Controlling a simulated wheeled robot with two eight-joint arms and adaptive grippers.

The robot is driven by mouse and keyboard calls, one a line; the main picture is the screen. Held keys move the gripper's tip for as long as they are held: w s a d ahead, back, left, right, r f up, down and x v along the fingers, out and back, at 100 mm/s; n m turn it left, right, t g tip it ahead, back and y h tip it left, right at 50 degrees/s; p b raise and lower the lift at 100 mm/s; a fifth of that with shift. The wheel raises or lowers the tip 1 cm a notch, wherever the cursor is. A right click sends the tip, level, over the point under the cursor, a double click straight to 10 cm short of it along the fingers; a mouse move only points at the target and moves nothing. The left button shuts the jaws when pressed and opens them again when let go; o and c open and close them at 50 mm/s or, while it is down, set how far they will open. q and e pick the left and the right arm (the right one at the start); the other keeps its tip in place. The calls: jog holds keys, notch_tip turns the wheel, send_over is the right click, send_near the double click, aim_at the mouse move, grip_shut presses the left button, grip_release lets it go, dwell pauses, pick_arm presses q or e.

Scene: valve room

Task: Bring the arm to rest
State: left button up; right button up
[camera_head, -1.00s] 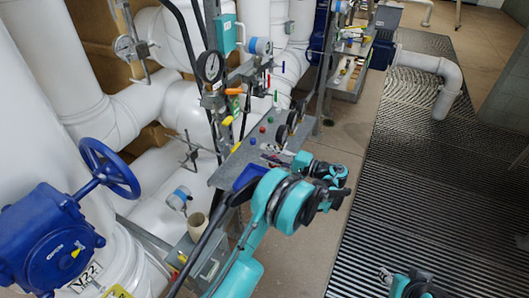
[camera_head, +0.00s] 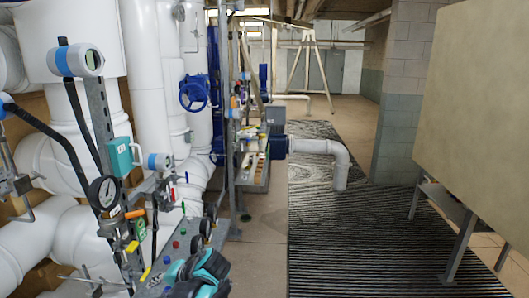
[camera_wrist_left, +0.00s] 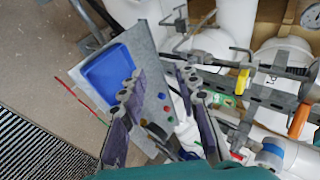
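My left arm (camera_head: 198,272) shows as a teal and black shape at the bottom edge of the head view, in front of the grey panel with buttons (camera_head: 172,252). In the left wrist view my left gripper (camera_wrist_left: 160,75) has its two dark fingers spread apart. Nothing is between them. Behind the fingers are the grey panel (camera_wrist_left: 152,65) and a blue tray (camera_wrist_left: 107,75); I cannot tell the gap to them. My right gripper is in neither current view.
A gauge (camera_head: 103,192), valves and white pipes (camera_head: 75,130) crowd the left. A black grated mat (camera_head: 340,235) covers the floor at centre right. A large beige board (camera_head: 490,110) on legs stands at right. The floor strip (camera_head: 262,225) between is clear.

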pick_arm(q)
jog(key=s+d+f+n+t+h, duration=0.1)
jog(key=s+d+h, duration=0.3)
jog(key=s, duration=0.5)
jog(key=s+d+f+n+t+h, duration=0.1)
jog(key=s+d+h, duration=0.4)
jog(key=s, duration=0.5)
jog(key=shift+d+f+n+t, duration=0.3)
jog(key=shift+d+f+t, duration=0.4)
jog(key=shift+d+f, duration=0.25)
jog(key=shift+s, duration=0.1)
